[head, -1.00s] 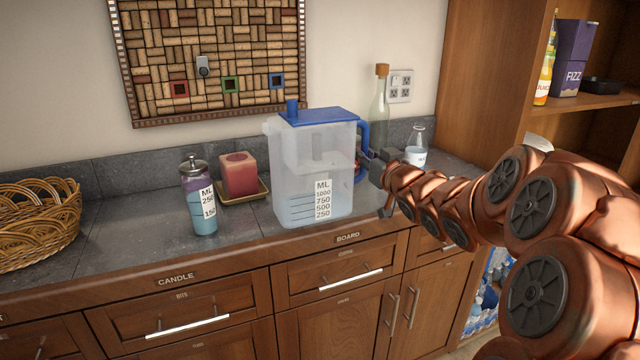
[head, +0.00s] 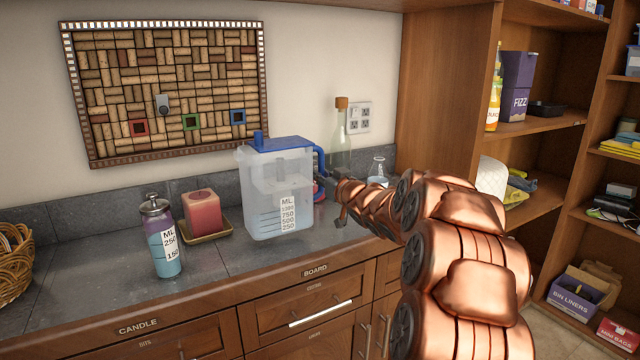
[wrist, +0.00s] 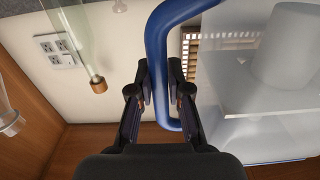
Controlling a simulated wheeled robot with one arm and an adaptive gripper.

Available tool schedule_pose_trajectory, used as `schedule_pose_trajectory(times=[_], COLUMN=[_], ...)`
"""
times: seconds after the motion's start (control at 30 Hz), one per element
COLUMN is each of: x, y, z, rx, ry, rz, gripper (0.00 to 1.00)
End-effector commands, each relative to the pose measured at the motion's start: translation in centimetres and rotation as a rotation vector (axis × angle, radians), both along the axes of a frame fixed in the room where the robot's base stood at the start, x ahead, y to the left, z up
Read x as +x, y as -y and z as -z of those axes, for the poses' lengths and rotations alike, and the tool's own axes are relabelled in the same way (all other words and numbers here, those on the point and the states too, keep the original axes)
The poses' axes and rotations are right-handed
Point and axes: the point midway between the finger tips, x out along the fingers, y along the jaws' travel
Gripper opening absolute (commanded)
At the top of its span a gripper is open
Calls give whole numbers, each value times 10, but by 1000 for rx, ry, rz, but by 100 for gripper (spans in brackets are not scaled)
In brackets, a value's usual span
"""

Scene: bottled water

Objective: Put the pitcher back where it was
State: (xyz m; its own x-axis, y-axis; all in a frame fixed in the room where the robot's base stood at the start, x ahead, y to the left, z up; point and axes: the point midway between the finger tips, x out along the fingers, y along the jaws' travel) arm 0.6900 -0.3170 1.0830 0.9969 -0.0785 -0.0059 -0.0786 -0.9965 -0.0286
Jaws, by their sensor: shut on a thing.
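The clear pitcher (head: 277,205) with a blue lid and an ML scale is upright at the counter's middle, above the BOARD label. I cannot tell whether its base touches the counter. My gripper (head: 335,187) is at the pitcher's right side, on its blue handle. In the wrist view my gripper (wrist: 160,85) has its fingers on either side of the blue handle (wrist: 155,50), and the pitcher's clear body (wrist: 265,110) fills the right. The fingertips are small and partly hidden in the head view.
Left of the pitcher are a red candle (head: 203,213) on a tray and a blue-purple dispenser (head: 162,240). A corked bottle (head: 340,140) and a flask (head: 377,170) stand behind my arm. A wicker basket (head: 14,265) is far left. Shelves (head: 545,120) rise at right.

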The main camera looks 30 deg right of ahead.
Motion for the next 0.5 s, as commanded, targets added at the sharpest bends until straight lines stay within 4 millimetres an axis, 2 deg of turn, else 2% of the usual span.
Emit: schedule_pose_trajectory(times=[0.2,0.5], x=[22,31], y=[11,16], z=[0,3], rx=[0,0], ry=[3,5], rz=[-2,-1], gripper=[0,0])
